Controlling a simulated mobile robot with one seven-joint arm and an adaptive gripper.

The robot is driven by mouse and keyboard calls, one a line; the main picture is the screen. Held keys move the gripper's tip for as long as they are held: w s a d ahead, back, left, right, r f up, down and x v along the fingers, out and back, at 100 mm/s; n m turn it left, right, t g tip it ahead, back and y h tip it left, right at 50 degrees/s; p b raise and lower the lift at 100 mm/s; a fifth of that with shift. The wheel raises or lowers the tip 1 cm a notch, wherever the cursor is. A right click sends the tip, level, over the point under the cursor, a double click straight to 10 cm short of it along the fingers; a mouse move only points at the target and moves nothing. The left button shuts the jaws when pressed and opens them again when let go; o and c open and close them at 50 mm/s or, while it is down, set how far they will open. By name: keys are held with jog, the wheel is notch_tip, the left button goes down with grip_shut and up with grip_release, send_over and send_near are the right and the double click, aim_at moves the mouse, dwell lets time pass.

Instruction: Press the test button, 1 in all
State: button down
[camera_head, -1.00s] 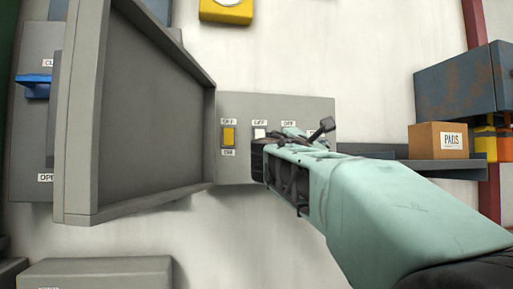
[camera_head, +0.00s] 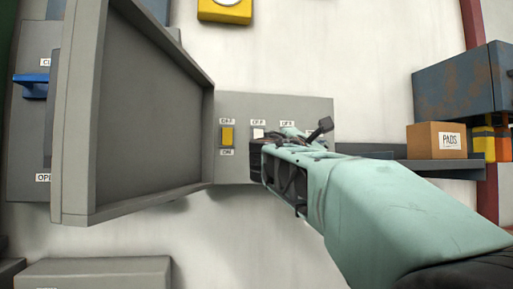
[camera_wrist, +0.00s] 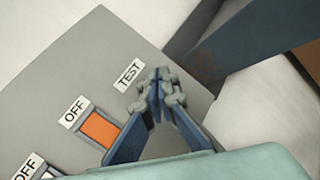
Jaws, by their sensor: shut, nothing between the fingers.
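The grey switch panel (camera_head: 234,110) is on the wall in the head view and fills the left of the wrist view (camera_wrist: 50,60). Its TEST label (camera_wrist: 129,75) shows in the wrist view. The test button itself cannot be seen; my fingers cover the area below that label. My gripper (camera_wrist: 156,76) is shut and empty, its fingertips just beside the TEST label. I cannot tell whether they touch the panel. In the head view my gripper (camera_head: 258,160) covers the panel's lower right part.
A yellow switch (camera_head: 227,136) and a white switch (camera_head: 258,133) sit to the left on the panel. An orange switch (camera_wrist: 99,130) is close to my fingers. An open grey door (camera_head: 150,110) stands left of the panel. A shelf (camera_head: 440,168) with a PADS box (camera_head: 425,140) is at right.

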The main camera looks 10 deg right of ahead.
jog(key=shift+w, duration=0.15)
jog(key=shift+w, duration=0.3)
jog(key=shift+w, duration=0.45)
dwell(0.7)
dwell(0.3)
jog(key=shift+s, duration=0.85)
jog(key=shift+f, duration=0.1)
jog(key=s+b, duration=0.1)
jog(key=s, duration=0.4)
jog(key=shift+b, duration=0.4)
